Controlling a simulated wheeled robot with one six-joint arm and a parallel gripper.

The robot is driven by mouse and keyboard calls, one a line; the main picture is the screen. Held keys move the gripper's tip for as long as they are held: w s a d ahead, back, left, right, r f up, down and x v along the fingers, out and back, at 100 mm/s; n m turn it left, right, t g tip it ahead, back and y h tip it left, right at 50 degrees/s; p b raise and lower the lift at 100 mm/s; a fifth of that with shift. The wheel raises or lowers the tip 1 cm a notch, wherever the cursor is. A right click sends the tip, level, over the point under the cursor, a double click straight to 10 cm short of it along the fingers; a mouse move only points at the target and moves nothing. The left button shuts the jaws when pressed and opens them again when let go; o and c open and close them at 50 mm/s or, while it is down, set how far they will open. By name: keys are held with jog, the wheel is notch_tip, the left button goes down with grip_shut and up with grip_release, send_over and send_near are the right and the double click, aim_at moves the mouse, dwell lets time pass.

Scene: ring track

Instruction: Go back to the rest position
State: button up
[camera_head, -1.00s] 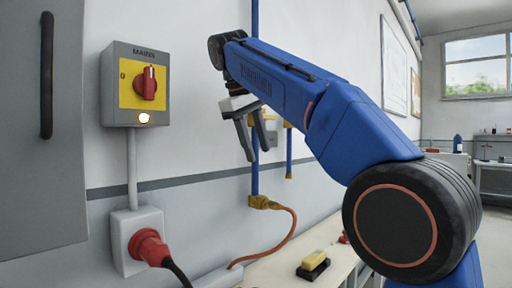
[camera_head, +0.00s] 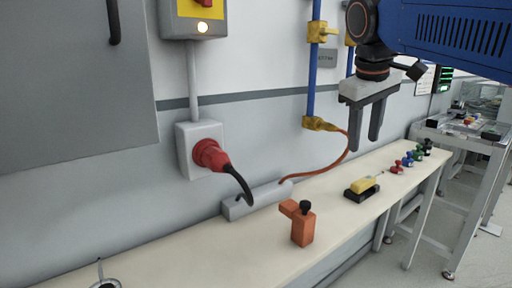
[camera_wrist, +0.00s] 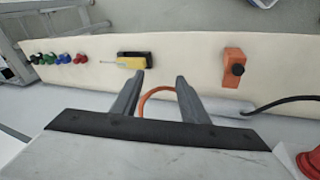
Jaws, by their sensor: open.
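My gripper (camera_head: 368,122) is open and empty, its two fingers pointing down, at the upper right in the head view. It hangs in front of the wall, by the blue pipe (camera_head: 313,68) and the orange hose (camera_head: 335,161). In the wrist view my gripper (camera_wrist: 157,84) shows two separated fingers with nothing between them but the hose and bench behind. Only part of my blue arm shows.
The bench (camera_head: 190,262) along the wall holds an orange block with a black knob (camera_head: 303,226), a yellow-and-black tool (camera_head: 363,186) and several small coloured fittings (camera_head: 408,161). A red plug (camera_head: 211,155) with black cable sits in the wall socket. A grey cabinet (camera_head: 70,90) stands left.

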jog(key=s+d+f+m, duration=0.1)
jog(key=s+f, duration=0.5)
jog(key=f, duration=0.4)
jog(key=s+d+f+m+t+y, duration=0.1)
jog(key=s+f+m, duration=0.1)
jog(key=s+f, duration=0.4)
jog(key=s+d+f+m+y, duration=0.1)
jog(key=s+f, duration=0.5)
jog(key=f, duration=0.8)
jog(key=shift+s+d+m, duration=0.4)
jog(key=shift+d, duration=0.05)
